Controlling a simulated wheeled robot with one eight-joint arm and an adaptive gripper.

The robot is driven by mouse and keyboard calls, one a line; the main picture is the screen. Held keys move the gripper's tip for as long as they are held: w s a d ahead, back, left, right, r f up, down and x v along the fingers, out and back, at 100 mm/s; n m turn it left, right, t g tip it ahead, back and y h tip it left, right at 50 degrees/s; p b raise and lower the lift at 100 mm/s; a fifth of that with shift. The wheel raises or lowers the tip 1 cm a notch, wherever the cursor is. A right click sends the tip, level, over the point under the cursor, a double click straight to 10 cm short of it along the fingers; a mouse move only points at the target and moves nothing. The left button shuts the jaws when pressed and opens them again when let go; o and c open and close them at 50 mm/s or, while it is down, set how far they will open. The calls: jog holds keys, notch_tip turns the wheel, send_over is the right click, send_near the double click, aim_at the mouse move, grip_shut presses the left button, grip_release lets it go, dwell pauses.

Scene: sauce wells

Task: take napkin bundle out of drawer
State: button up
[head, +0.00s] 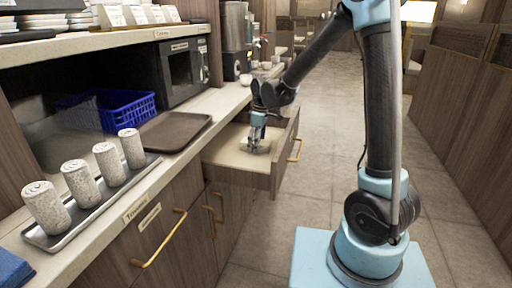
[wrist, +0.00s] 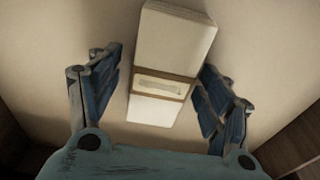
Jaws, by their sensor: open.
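The napkin bundle (wrist: 176,48) is a white rectangular block with a brown band and a small pale label. In the wrist view it lies on the pale drawer floor, slightly tilted, between the spread fingers of my gripper (wrist: 163,98). The fingers stand apart on both sides of it; I cannot tell whether the right finger touches its edge. In the head view my gripper (head: 254,147) reaches down into the open drawer (head: 240,174), and the bundle is mostly hidden there by the gripper.
The drawer has wooden walls and a brass handle (head: 296,150). On the counter are a brown tray (head: 174,132), a metal tray (head: 92,205) with several speckled cups, a blue basket (head: 122,108) and a microwave (head: 184,70). The aisle floor at right is clear.

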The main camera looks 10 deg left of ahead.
jog(key=c, duration=1.1)
jog(key=shift+r, duration=0.1)
jog(key=shift+c, duration=0.2)
